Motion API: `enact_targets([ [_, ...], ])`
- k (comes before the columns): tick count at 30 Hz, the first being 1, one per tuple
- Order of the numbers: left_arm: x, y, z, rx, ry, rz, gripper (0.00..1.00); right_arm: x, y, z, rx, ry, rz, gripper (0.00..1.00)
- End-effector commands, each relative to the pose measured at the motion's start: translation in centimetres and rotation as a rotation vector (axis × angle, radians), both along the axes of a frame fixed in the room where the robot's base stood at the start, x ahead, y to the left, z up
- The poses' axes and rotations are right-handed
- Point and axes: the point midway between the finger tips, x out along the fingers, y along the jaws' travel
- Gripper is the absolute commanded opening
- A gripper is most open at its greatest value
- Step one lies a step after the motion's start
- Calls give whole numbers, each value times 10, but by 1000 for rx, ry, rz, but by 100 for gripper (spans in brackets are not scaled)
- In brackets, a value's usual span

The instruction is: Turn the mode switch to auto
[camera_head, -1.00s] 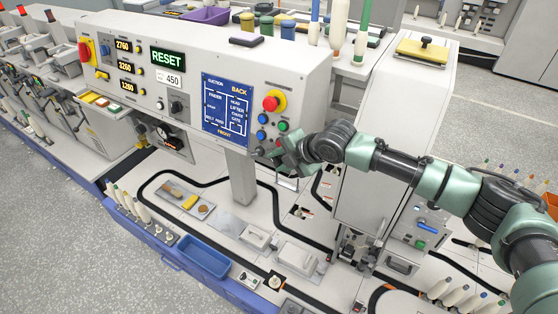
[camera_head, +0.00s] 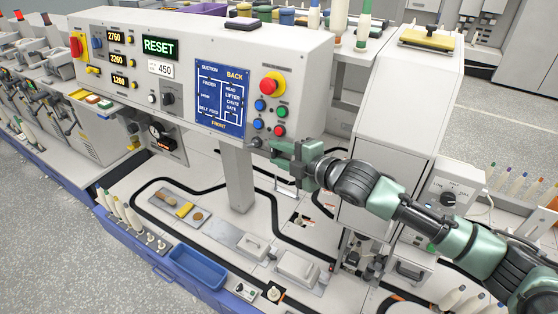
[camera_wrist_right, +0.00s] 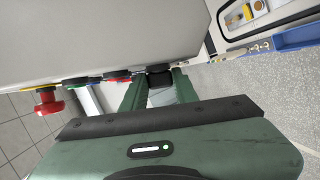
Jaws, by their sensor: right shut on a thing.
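The mode switch appears to be the small dark knob (camera_head: 257,142) low on the right end of the grey control panel, under the coloured buttons. Its label and pointer cannot be read. My right gripper (camera_head: 274,146) is at this knob, coming from the right and shut on it. In the right wrist view the black knob (camera_wrist_right: 160,77) sits between the two green fingers of the right gripper (camera_wrist_right: 160,88), against the panel face. My left gripper is not in view.
Just above the knob are a red emergency stop (camera_head: 273,85) and blue, green and red buttons (camera_head: 280,112). A blue diagram plate (camera_head: 221,97) and another black rotary knob (camera_head: 168,99) lie further left. A grey cabinet (camera_head: 402,120) stands to the right, behind my right arm.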

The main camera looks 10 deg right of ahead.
Motion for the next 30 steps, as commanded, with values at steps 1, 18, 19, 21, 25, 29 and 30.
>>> enact_targets([
  [1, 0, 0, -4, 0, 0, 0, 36, -1, 1, -4, 7, -1, -1, 0],
  [18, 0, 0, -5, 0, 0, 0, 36, -1, 1, -2, 18, -10, -5, 51],
  [19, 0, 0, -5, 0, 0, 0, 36, -1, 1, -2, 18, -10, -5, 51],
  [21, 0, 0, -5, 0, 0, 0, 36, -1, 1, -1, 18, -11, -5, 51],
  [25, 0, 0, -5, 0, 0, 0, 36, -1, 0, -1, 17, -12, -5, 51],
  [29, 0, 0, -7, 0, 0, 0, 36, -3, -2, -1, 18, -12, -6, 51],
  [30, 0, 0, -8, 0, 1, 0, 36, -5, -5, -1, 18, -12, -6, 51],
])
